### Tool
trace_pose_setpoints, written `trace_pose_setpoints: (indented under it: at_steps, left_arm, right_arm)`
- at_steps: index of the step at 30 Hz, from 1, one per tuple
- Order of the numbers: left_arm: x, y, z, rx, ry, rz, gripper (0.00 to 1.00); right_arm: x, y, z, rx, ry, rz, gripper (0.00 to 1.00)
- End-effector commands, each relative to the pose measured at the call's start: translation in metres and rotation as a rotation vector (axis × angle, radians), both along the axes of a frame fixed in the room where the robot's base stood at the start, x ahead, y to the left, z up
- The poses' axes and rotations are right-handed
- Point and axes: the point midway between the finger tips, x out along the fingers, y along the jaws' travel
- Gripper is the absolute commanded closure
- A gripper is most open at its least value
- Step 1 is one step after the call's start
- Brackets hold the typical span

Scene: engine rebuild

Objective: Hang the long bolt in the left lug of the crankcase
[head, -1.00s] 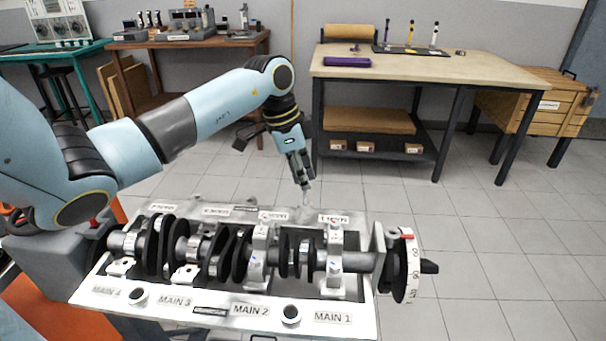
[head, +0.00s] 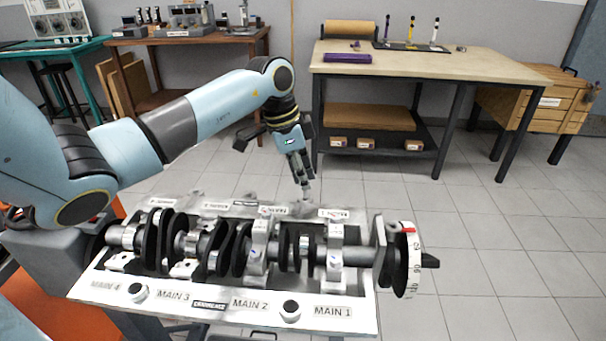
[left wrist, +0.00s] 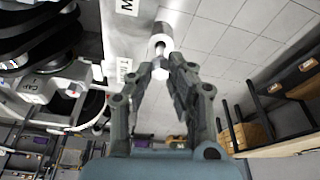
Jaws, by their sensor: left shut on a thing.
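The crankcase (head: 215,309) stands in front of me with the crankshaft (head: 355,257) lying in it. My left gripper (head: 304,184) points down just beyond the crankcase's far edge, near the MAIN 1 end. In the left wrist view my left gripper (left wrist: 163,74) is shut on the long bolt, whose pale head (left wrist: 160,72) shows between the fingertips. The bolt's dark shank runs toward a pale round lug (left wrist: 161,43) on the crankcase edge. I cannot tell how deep the shank is in the lug. My right gripper is not in view.
A workbench (head: 470,75) with a purple item (head: 347,58) and a dark tool tray stands at the back. A wooden table (head: 230,41) with equipment is at the back left. A wooden drawer unit (head: 535,122) is at the right. The floor between is clear.

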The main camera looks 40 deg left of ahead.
Motion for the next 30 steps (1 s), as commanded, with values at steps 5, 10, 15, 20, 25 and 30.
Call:
trace_pose_setpoints:
  at_steps: [5, 10, 15, 20, 25, 30]
  left_arm:
    - [0.0, 0.0, -0.003, 0.0, 0.0, 0.0, 1.0]
    - [0.0, 0.0, -0.006, 0.0, 0.0, 0.0, 1.0]
    - [0.0, 0.0, -0.008, 0.0, 0.0, 0.0, 1.0]
    - [0.0, 0.0, -0.011, 0.0, 0.0, 0.0, 1.0]
    - [0.0, 0.0, -0.013, 0.0, 0.001, 0.0, 1.0]
    - [0.0, 0.0, -0.016, 0.0, 0.001, 0.0, 1.0]
  right_arm:
    - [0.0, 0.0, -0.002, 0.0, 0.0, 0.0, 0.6]
    - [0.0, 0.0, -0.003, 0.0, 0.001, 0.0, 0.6]
    - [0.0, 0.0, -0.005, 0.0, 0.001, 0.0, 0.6]
    - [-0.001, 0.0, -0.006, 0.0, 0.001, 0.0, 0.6]
    - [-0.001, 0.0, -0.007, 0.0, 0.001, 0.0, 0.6]
    - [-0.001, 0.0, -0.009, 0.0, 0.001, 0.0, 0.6]
